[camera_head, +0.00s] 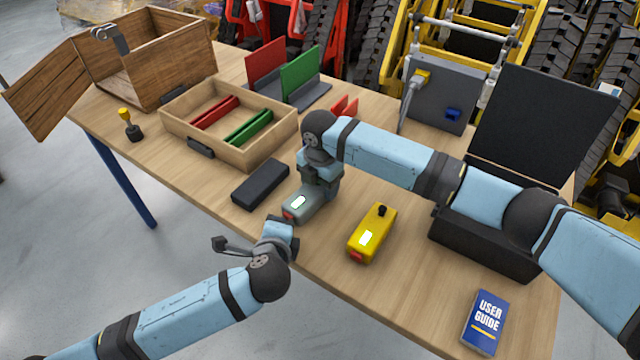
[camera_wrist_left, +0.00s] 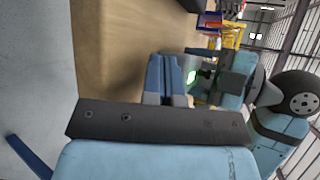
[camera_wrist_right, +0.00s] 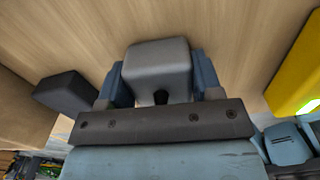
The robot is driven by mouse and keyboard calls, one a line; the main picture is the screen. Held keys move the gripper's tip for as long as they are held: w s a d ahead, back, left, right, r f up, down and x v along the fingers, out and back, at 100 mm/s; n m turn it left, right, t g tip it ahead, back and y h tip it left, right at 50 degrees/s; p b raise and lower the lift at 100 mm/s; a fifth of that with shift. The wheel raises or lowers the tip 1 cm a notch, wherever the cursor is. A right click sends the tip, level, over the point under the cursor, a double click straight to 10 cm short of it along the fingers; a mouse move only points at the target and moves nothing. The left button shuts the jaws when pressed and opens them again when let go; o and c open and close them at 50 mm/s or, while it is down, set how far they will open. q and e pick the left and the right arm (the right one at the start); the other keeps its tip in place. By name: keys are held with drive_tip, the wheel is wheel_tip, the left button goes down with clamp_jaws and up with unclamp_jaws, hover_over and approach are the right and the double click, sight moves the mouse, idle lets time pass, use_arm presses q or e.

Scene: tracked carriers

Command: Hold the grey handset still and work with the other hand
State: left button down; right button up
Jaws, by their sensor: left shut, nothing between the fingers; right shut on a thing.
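The grey handset (camera_head: 302,204), with a lit pale green screen and a red end, lies on the wooden table near its front edge. My right gripper (camera_head: 318,188) is shut on its far end from above. In the right wrist view, the handset's grey body (camera_wrist_right: 158,66) sits between the two blue fingers. My left gripper (camera_head: 284,226) is shut and empty, close to the handset's red end. In the left wrist view its fingers (camera_wrist_left: 170,76) are together, with the lit screen (camera_wrist_left: 191,77) just beyond. I cannot tell whether they touch the handset.
A yellow handset (camera_head: 378,226) lies to the right and a black block (camera_head: 261,185) to the left. Behind stand a wooden tray (camera_head: 177,107) with red and green bars and a wooden box (camera_head: 165,60). An open black case (camera_head: 480,246) and a user guide (camera_head: 483,318) are right.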

drive_tip(key=shift+a+r, duration=0.1)
idle(0.3)
use_arm(q)
drive_tip(key=shift+s+a, duration=0.35)
drive_tip(key=shift+s, duration=0.05)
drive_tip(key=s+a, duration=0.4)
drive_tip(key=shift+s, duration=0.3)
idle(0.4)
use_arm(e)
drive_tip(key=o, duration=1.1)
drive_tip(key=shift+o, duration=0.2)
